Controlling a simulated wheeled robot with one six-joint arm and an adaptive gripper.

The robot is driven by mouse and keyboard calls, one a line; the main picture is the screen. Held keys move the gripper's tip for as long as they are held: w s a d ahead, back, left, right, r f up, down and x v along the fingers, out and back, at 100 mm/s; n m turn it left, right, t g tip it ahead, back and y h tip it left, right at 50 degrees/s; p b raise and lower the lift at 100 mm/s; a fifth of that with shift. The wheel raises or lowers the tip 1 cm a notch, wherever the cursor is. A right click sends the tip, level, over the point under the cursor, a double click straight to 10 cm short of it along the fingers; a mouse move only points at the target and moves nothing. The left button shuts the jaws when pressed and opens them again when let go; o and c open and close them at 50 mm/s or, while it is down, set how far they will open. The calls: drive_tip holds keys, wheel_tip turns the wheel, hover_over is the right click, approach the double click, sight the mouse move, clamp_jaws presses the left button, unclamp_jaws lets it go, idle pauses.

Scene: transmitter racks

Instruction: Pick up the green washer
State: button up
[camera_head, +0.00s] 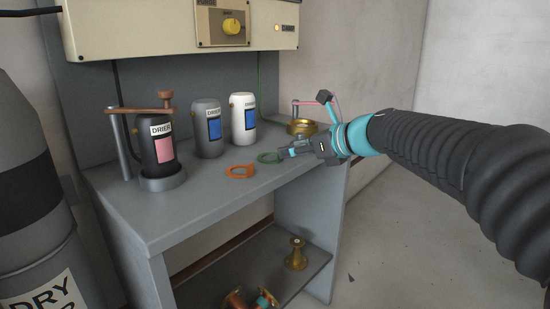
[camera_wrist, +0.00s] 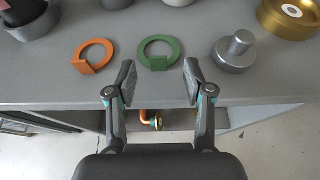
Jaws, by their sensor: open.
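My gripper (camera_head: 286,153) is near the bench's front right part, close beside the washer in the head view. It also shows in the wrist view (camera_wrist: 159,72), with both fingers spread apart and nothing between them. My gripper and the washer look apart, though the height gap is hard to judge.
An orange washer (camera_head: 240,171) lies left of the green one. A grey knobbed piece (camera_wrist: 235,52) and a brass ring piece (camera_head: 302,127) are to the right. Drier canisters (camera_head: 207,128) stand behind. The bench's front edge (camera_wrist: 70,106) is close below the fingers.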

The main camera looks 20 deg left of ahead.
sight(279, 161)
drive_tip(key=x, duration=0.5)
drive_tip(key=shift+s+f, duration=0.15)
drive_tip(key=shift+f, duration=0.1)
drive_tip(key=shift+c, duration=0.2)
drive_tip(key=c, duration=0.9)
